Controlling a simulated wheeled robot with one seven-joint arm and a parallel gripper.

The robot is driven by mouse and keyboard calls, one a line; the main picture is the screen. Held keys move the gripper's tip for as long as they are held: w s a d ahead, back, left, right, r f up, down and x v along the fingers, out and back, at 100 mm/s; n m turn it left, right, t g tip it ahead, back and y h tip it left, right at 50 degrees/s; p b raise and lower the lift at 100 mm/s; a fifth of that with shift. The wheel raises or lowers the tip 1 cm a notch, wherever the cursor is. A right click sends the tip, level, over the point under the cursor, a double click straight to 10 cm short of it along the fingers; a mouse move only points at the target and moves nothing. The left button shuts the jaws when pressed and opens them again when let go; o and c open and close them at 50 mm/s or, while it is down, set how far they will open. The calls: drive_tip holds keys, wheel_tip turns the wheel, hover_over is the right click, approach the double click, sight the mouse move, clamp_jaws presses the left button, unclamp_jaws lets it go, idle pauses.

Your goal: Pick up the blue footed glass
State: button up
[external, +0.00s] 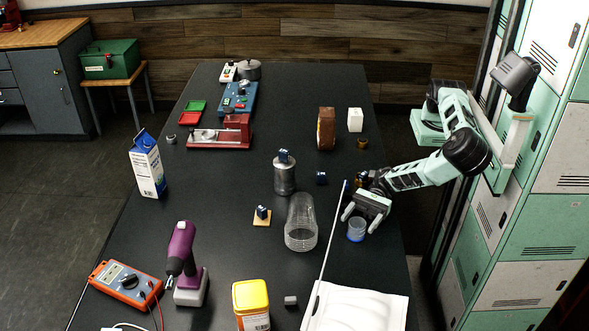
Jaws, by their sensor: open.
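The blue footed glass is most likely the small translucent blue cup (356,231) on the dark table, right of the middle. It is upright. My gripper (360,214) comes in from the right, with its open fingers just above and around the top of the blue cup in the picture. I cannot tell whether the fingers touch it. The cup's upper edge is partly hidden by the gripper, and its foot is too small to make out.
A clear mesh-like cylinder (301,222) stands left of the gripper. A thin rod (326,255) runs close beside the gripper, and a white sheet-like object (356,309) lies in front. A grey metal bottle (285,177) and a purple drill (183,258) stand farther left.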

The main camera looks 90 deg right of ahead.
sight(353, 238)
drive_tip(key=shift+p+x, duration=0.4)
drive_tip(key=shift+x, duration=1.4)
drive_tip(key=c, duration=1.1)
drive_tip(key=shift+r, duration=0.1)
